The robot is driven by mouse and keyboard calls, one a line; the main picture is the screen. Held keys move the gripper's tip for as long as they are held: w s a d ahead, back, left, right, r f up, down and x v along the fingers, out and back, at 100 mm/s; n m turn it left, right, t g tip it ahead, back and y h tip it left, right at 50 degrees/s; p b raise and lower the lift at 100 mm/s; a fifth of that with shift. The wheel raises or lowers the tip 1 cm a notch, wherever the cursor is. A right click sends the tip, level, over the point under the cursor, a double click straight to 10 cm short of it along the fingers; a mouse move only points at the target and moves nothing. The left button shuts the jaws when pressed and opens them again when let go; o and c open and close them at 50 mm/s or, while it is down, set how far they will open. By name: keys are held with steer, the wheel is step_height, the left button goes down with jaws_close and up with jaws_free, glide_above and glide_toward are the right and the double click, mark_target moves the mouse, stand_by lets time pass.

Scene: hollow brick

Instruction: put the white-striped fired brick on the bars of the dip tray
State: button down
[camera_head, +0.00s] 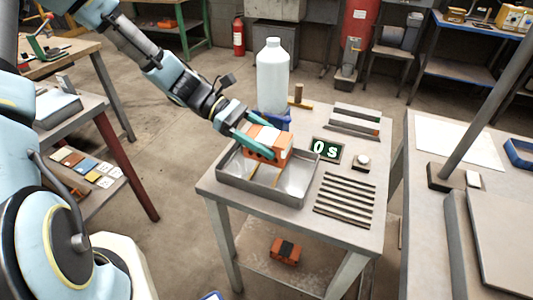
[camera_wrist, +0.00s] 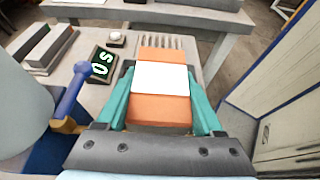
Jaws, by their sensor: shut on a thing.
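The orange hollow brick with a broad white stripe (camera_head: 268,137) is held above the metal dip tray (camera_head: 232,184). My gripper (camera_head: 262,143) is shut on it, one teal finger along each side. In the wrist view the brick (camera_wrist: 160,80) lies between the fingers of my gripper (camera_wrist: 160,104), its white band across the middle. In the head view the brick and fingers hide part of the tray's inside. A thin yellowish bar (camera_head: 252,174) shows in the tray below the brick. I cannot tell the gap between brick and bars.
A large white bottle (camera_head: 272,78) stands just behind the tray. A display reading "0 s" (camera_head: 327,150), a round button (camera_head: 362,161) and a slatted rack (camera_head: 345,200) are to the right. Another orange brick with a dark stripe (camera_head: 286,250) lies on the lower shelf.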

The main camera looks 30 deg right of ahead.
steer(key=shift+f+p, duration=0.35)
steer(key=shift+f, duration=1.85)
steer(key=shift+f, duration=0.15)
jaws_free()
steer(key=b+v, duration=0.3)
steer(key=v, duration=0.9)
steer(key=w+a+r+m+t+y, duration=0.1)
steer(key=a+t, duration=0.3)
steer(key=a, duration=0.5)
steer(key=w+a+r+m+t+y, duration=0.1)
steer(key=a+m+t+y, duration=0.2)
steer(key=a, duration=0.7)
steer(key=w+a+r+m+t+y, duration=0.1)
steer(key=a+r+m+t+y, duration=0.1)
steer(key=a+t, duration=0.4)
steer(key=shift+w+a+r+m+y, duration=0.1)
steer(key=shift+a+m+y, duration=0.15)
steer(key=shift+a, duration=0.4)
steer(key=shift+w+a+f+m+y, duration=0.15)
steer(key=shift+a+m, duration=0.2)
steer(key=shift+a, duration=0.3)
steer(key=shift+w+a+r+m+y, duration=0.1)
steer(key=shift+a+r+m+y, duration=0.15)
steer(key=shift+a, duration=0.4)
steer(key=shift+f, duration=0.1)
